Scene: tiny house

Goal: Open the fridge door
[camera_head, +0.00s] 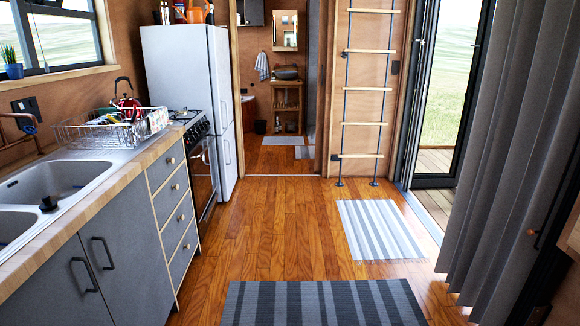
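The fridge (175,68) is a tall white unit at the back left, beyond the stove. Its front faces right, and its door (221,75) appears shut. A lower door (226,158) with a slim vertical handle sits beneath it. The fridge is well ahead of me, across the floor. Neither of my grippers shows in the head view.
The counter with the sink (52,187) and grey drawers (172,215) runs along the left. The oven (203,165) stands just before the fridge. The wooden floor (270,220) is clear apart from a dark striped rug (320,305) and a light one (378,230). A ladder (364,95) and grey curtain (510,150) are right.

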